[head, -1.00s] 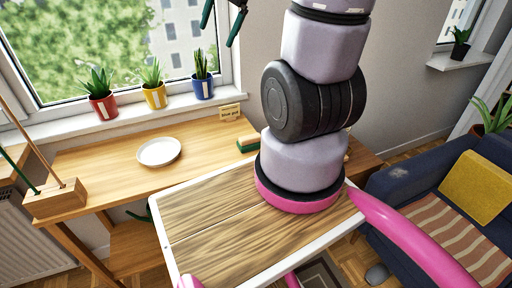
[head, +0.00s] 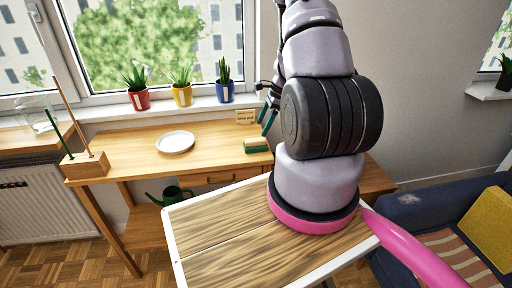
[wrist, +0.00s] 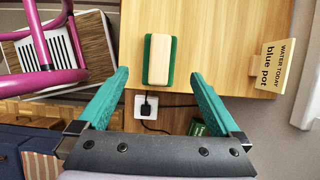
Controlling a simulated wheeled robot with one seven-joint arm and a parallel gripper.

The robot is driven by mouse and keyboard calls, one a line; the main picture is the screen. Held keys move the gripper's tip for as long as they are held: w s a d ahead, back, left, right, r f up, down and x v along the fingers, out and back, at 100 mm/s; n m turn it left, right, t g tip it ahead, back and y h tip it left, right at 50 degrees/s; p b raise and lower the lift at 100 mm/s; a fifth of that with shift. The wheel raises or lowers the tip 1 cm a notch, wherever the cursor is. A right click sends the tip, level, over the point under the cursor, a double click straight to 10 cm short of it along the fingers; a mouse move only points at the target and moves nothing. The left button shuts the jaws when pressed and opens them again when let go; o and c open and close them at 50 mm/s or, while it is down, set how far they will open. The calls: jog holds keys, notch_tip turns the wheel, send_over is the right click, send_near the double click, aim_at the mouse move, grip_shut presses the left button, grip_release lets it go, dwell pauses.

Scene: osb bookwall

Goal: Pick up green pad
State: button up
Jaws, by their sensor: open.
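The green pad (head: 258,149) lies on the wooden desk, near its right part, with a cream block on its top. In the wrist view the green pad (wrist: 147,60) shows as a green rim around the cream block (wrist: 160,58), upright in the picture. My gripper (wrist: 159,75) is open and empty, with its teal fingers spread to the left and right of the pad's near end. In the head view my gripper (head: 267,122) hangs just above and beside the pad, partly hidden behind my arm. No contact is visible.
A "blue pot" card (head: 246,117) stands behind the pad; the wrist view shows it to the right (wrist: 273,66). A white plate (head: 175,142) lies left on the desk (head: 120,148). Potted plants line the sill. A wall socket (wrist: 146,106) and cable show below the desk edge.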

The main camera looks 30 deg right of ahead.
aim_at(256, 139)
jog(key=x, duration=0.8)
jog(key=shift+f, duration=0.1)
jog(key=c, duration=1.3)
